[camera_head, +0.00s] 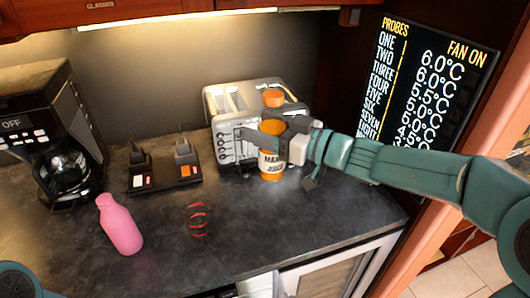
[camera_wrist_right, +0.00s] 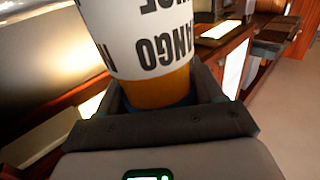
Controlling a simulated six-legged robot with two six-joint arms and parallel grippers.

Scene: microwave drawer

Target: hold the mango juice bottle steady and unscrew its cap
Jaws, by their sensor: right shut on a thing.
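The mango juice bottle (camera_head: 271,166) stands upright on the counter in front of the toaster, orange with a white label. My right gripper (camera_head: 270,141) reaches in from the right and is shut on the bottle's upper body. In the right wrist view, the bottle (camera_wrist_right: 160,92) fills the space between the fingers, its label upside down in the picture. My left gripper is out of view; only a bit of my left arm shows at the bottom left corner.
A toaster (camera_head: 222,103) stands close behind the bottle. A pink bottle (camera_head: 120,226), a red coil (camera_head: 198,219), a black switch box (camera_head: 165,179) and a coffee maker (camera_head: 38,133) are to the left. The counter's front middle is clear. A display panel (camera_head: 425,85) is at the right.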

